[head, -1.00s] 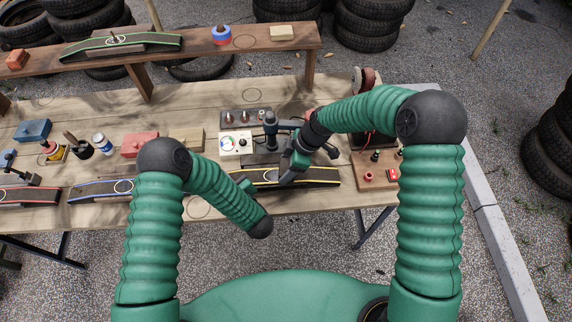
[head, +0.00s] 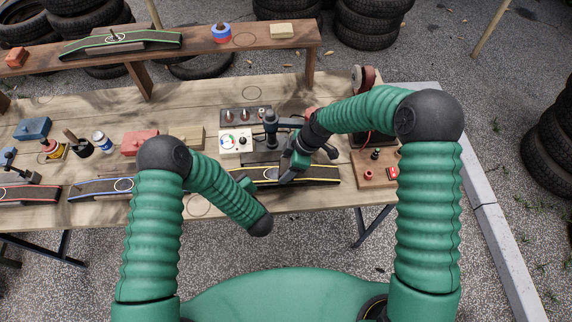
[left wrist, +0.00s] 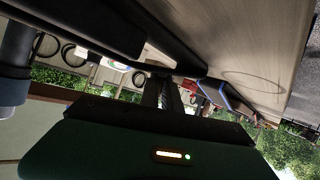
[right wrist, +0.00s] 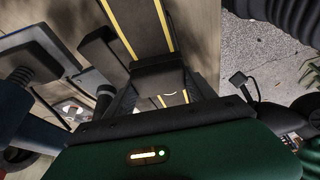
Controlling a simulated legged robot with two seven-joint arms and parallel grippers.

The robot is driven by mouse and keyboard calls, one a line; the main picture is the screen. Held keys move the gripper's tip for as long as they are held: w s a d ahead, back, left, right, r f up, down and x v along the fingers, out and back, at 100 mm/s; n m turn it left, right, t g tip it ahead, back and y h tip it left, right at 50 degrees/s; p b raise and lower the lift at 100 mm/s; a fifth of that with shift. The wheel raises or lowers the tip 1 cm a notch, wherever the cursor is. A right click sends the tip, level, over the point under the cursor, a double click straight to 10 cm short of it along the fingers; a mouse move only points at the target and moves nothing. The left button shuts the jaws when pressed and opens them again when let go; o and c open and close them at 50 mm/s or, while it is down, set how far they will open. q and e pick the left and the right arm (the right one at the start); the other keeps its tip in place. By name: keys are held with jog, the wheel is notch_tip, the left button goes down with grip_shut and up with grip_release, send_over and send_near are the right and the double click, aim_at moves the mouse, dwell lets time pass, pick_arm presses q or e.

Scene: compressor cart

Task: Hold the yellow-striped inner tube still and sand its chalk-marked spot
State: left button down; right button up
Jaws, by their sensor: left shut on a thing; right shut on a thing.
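The yellow-striped inner tube (head: 322,174) lies dark and flat along the table's near edge. It also runs up the top of the right wrist view (right wrist: 145,22). Its pale chalk ring (head: 268,174) shows between my grippers. My left gripper (head: 245,184) is at the tube's left end, shut on it; its fingertips are hard to make out in the left wrist view. My right gripper (head: 290,172) is over the tube, just right of the ring. It is shut on a dark block (right wrist: 158,80) across the tube; whether they touch is unclear.
A black post stand (head: 270,130) and a white gauge box (head: 236,142) stand close behind the tube. A blue-striped tube (head: 90,190) lies to the left. Bare table lies further back.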

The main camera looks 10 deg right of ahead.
aim_at(257, 174)
jog(key=shift+a+f, duration=0.15)
jog(key=shift+a, duration=3.7)
jog(key=shift+c, duration=0.5)
jog(key=shift+d+r, duration=0.2)
jog(key=shift+d, duration=3.7)
jog(key=shift+r, duration=3.55)
jog(key=shift+s+a+f, duration=0.1)
jog(key=shift+f, duration=2.65)
